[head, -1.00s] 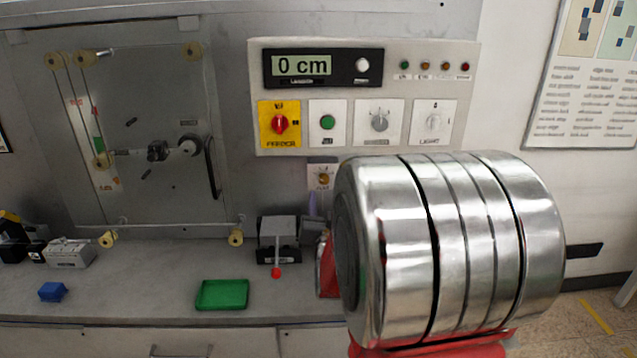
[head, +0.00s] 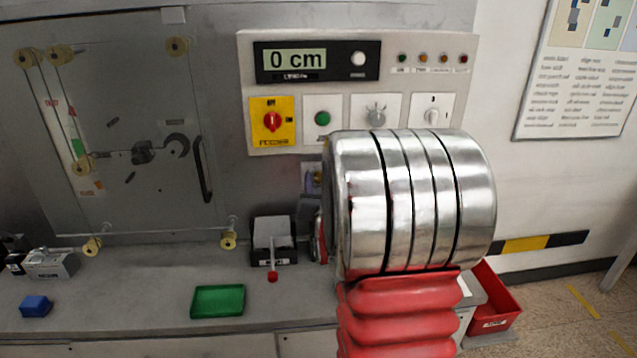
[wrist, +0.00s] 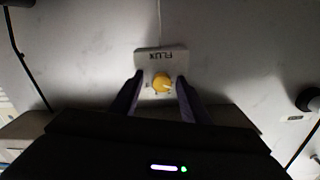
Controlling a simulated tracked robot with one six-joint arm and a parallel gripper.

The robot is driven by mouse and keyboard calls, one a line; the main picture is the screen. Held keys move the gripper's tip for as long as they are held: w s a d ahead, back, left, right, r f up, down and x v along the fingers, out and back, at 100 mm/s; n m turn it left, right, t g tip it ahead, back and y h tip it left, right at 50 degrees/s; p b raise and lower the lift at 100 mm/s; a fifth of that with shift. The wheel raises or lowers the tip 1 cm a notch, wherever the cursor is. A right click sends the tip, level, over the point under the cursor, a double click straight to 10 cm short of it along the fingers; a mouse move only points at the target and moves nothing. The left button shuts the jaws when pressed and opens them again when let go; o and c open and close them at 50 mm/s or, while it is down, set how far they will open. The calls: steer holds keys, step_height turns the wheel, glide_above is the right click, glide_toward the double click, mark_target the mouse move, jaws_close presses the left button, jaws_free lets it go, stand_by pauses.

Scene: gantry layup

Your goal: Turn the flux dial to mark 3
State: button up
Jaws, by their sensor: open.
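The flux dial is a round yellow knob (wrist: 161,83) on a small white plate (wrist: 151,55) marked FLUX, which appears upside down in the wrist view. The mark it points at is too small to read. My gripper (wrist: 160,78) is open, with one purple finger on either side of the knob and a gap on both sides. I cannot tell how far the fingertips are from the panel. In the head view, my arm hides most of the flux plate (head: 307,177).
Above is a control panel with a "0 cm" display (head: 296,60), a red feeder switch (head: 272,121), a green button (head: 322,118) and two more knobs. A box with a red-tipped lever (head: 272,276) and a green tray (head: 217,301) sit on the bench. A red bin (head: 496,308) stands at right.

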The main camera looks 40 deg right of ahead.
steer(key=shift+a, duration=0.1)
steer(key=c, duration=1.1)
steer(key=shift+o, duration=0.2)
